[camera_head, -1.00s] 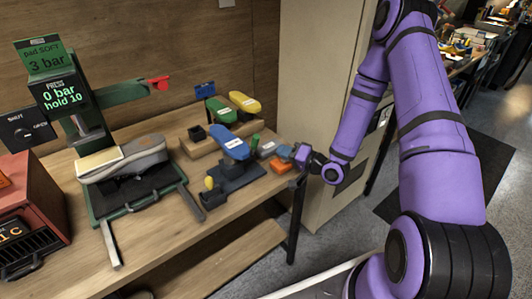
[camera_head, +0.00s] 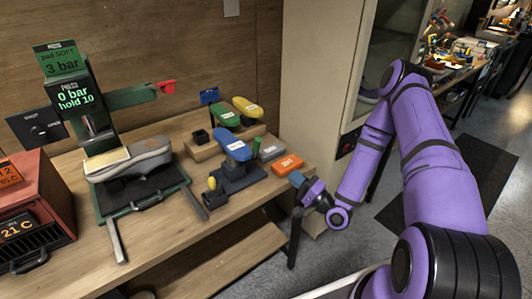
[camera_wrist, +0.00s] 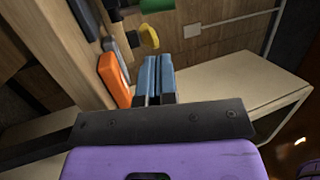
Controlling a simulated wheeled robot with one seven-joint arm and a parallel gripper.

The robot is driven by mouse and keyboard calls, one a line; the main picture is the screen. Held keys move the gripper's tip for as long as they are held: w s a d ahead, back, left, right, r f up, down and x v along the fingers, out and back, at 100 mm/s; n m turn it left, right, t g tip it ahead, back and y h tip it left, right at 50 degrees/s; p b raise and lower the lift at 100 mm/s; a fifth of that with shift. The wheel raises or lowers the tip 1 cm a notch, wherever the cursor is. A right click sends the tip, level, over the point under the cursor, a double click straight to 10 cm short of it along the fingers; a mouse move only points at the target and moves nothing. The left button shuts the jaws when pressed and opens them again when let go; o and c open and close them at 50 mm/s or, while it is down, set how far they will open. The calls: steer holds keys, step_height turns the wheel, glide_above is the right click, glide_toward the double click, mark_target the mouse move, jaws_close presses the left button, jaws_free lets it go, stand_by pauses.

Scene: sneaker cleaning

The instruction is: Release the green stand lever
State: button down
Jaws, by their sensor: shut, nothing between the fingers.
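A green press stand (camera_head: 92,120) stands on the bench at left, with a green arm (camera_head: 133,97) ending in a red handle (camera_head: 166,87). A grey sneaker (camera_head: 130,158) lies on its dark pad. To the right, a green shoe form (camera_head: 222,112) sits on a wooden block behind a blue form on a dark blue stand. I cannot tell which part is the green stand lever. My gripper (camera_head: 295,180) is at the bench's right front edge, apart from all of these. In the wrist view its blue fingers (camera_wrist: 157,78) are together and empty.
An orange box (camera_head: 287,164) lies close to my gripper at the bench edge; it also shows in the wrist view (camera_wrist: 113,78). A yellow form (camera_head: 249,110) and a grey block (camera_head: 270,148) are behind. A red heater box (camera_head: 50,195) is at far left. A cabinet (camera_head: 325,90) stands at right.

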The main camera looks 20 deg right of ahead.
mark_target(259, 142)
steer(key=x, duration=1.4)
steer(key=shift+w, duration=0.1)
steer(key=shift+w+a+r+m+g+h, duration=0.15)
steer(key=shift+w+r+g+h, duration=0.2)
steer(key=shift+w+g+h, duration=0.15)
steer(key=shift+w+a+r+m+g+h, duration=0.15)
steer(key=shift+w+r+g+h, duration=0.2)
steer(key=shift+g, duration=0.25)
steer(key=shift+w+a+r, duration=0.2)
steer(key=shift+w+r, duration=0.05)
steer(key=shift+w, duration=0.4)
